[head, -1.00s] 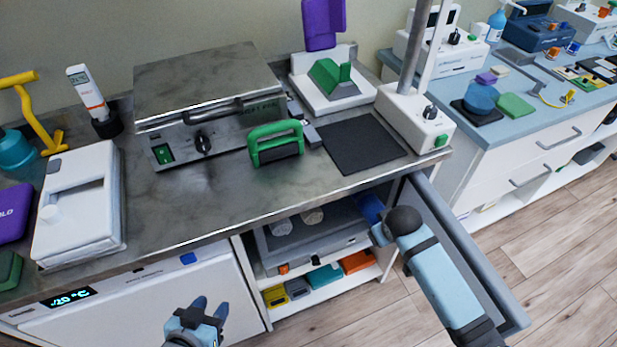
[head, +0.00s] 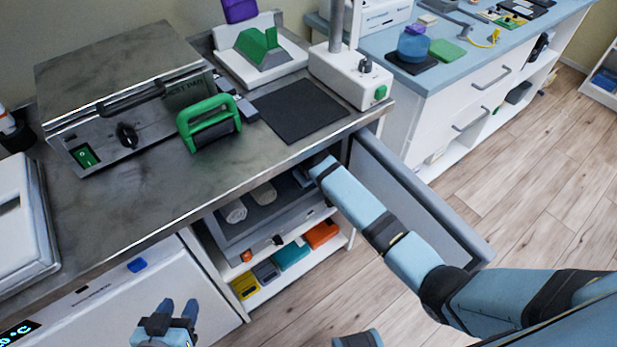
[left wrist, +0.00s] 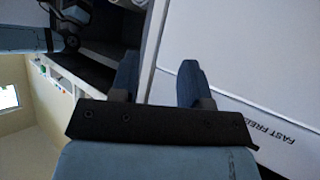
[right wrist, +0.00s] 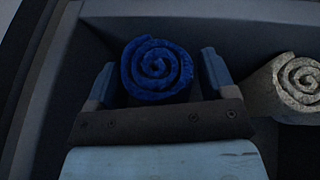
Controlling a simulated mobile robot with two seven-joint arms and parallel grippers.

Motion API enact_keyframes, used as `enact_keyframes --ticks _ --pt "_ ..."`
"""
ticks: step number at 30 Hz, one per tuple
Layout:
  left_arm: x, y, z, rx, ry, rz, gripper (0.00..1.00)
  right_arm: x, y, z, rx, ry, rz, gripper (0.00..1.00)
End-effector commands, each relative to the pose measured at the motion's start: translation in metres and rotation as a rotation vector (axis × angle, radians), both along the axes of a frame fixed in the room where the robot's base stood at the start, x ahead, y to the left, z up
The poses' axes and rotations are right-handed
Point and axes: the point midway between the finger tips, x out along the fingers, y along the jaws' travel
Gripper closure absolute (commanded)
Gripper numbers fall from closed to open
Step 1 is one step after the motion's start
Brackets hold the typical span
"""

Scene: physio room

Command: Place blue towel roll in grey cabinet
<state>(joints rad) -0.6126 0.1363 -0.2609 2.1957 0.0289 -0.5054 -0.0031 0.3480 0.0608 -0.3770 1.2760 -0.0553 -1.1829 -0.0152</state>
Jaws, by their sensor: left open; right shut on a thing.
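The blue towel roll (right wrist: 157,70) shows end-on in the right wrist view, between the fingers of my right gripper (right wrist: 156,78), which is shut on it. They are inside the grey cabinet (head: 288,229), whose door (head: 425,200) stands open to the right. In the head view my right arm reaches into the cabinet; the roll and the right fingertips are hidden there. A pale towel roll (right wrist: 292,88) lies to the right of the blue one, apart from it. My left gripper (head: 180,305) is open and empty, in front of the white freezer.
Two pale rolls (head: 237,211) lie inside the cabinet. A shelf below holds several coloured boxes (head: 291,256). The steel counter (head: 200,195) above carries a green-handled object (head: 208,122) and a black mat (head: 298,110). The floor at the right is clear.

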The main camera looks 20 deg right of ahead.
Motion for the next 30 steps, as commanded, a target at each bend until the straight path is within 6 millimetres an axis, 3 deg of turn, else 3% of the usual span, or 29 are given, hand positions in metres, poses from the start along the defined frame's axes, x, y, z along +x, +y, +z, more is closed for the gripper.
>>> enact_keyframes --ticks 3,14,15,18,26,30 --pt "0.0 -0.001 -0.002 -0.005 -0.005 -0.002 0.57 0.007 0.003 -0.01 -0.001 0.002 0.0 0.49" --pt "-0.001 -0.001 0.0 -0.007 -0.004 -0.003 0.57 0.007 0.003 -0.012 0.0 0.002 0.0 0.49" --pt "-0.001 -0.001 0.0 -0.007 -0.004 -0.003 0.57 0.007 0.003 -0.013 0.0 0.002 0.0 0.18" --pt "0.0 -0.001 -0.001 -0.005 -0.005 -0.002 0.57 0.007 0.003 -0.013 0.0 0.002 0.0 0.0" --pt "0.0 0.001 -0.001 -0.004 -0.004 0.0 0.57 0.007 0.003 -0.01 0.0 0.001 0.0 0.0" --pt "0.0 0.001 0.011 0.003 -0.001 0.0 0.57 0.003 0.003 0.003 0.0 0.002 0.0 0.0"
